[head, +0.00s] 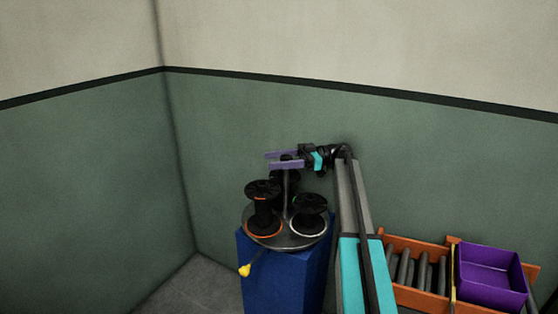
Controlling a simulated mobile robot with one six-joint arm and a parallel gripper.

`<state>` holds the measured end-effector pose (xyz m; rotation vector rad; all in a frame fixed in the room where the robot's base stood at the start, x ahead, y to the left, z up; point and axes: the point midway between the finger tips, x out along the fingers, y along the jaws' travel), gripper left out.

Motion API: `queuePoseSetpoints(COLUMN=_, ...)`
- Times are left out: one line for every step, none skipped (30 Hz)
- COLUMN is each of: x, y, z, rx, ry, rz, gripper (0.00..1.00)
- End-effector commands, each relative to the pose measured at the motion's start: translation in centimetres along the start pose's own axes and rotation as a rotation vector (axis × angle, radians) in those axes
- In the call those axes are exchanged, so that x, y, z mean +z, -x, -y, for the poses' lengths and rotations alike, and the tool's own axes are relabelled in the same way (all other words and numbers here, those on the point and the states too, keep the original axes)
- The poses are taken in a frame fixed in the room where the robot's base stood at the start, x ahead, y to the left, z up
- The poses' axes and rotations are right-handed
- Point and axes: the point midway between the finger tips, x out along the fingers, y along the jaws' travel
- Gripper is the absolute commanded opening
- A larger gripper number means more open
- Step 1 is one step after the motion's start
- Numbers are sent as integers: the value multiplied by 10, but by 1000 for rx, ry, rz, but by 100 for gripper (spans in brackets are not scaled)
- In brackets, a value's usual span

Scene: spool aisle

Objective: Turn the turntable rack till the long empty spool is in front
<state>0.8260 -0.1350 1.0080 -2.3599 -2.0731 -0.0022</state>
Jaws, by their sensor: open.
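The turntable rack (280,242) is a round grey disc with a central post, on top of a blue pedestal (285,282). A tall black spool (263,205) stands at its front left in an orange ring. A shorter black spool (309,214) stands at its front right in a white ring. Another dark shape behind the post is partly hidden, and I cannot tell what it is. A yellow knob (245,270) sticks out at the disc's front left edge. My gripper (268,160), with two purple fingers, is open and empty, above the back of the rack near the post top.
To the right, an orange-framed roller conveyor (388,244) bears a purple open bin (490,275). Green and cream walls meet in a corner at the left. Grey floor (195,285) is free left of the pedestal.

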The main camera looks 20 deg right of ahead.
Motion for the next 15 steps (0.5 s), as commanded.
queuePoseSetpoints(x=-1, y=0, z=0, rx=-1, ry=0, rz=0, gripper=54)
queuePoseSetpoints(x=-2, y=0, z=0, rx=-1, ry=0, rz=0, gripper=54)
queuePoseSetpoints(x=-4, y=0, z=0, rx=-1, ry=0, rz=1, gripper=54)
queuePoseSetpoints(x=-5, y=0, z=0, rx=-1, ry=1, rz=1, gripper=54)
queuePoseSetpoints(x=-7, y=0, z=0, rx=-1, ry=1, rz=1, gripper=54)
queuePoseSetpoints(x=-10, y=0, z=0, rx=0, ry=1, rz=1, gripper=54)
queuePoseSetpoints(x=-12, y=0, z=0, rx=0, ry=2, rz=1, gripper=54)
queuePoseSetpoints(x=-15, y=0, z=-1, rx=0, ry=2, rz=1, gripper=54)
queuePoseSetpoints(x=-19, y=0, z=-1, rx=1, ry=2, rz=1, gripper=54)
queuePoseSetpoints(x=-23, y=0, z=-1, rx=1, ry=2, rz=1, gripper=54)
queuePoseSetpoints(x=-26, y=0, z=-1, rx=1, ry=2, rz=1, gripper=54)
queuePoseSetpoints(x=-31, y=0, z=-1, rx=2, ry=2, rz=0, gripper=54)
queuePoseSetpoints(x=-34, y=0, z=-2, rx=2, ry=3, rz=0, gripper=54)
queuePoseSetpoints(x=-37, y=0, z=0, rx=2, ry=3, rz=0, gripper=54)
queuePoseSetpoints(x=-35, y=-1, z=6, rx=1, ry=1, rz=-1, gripper=54)
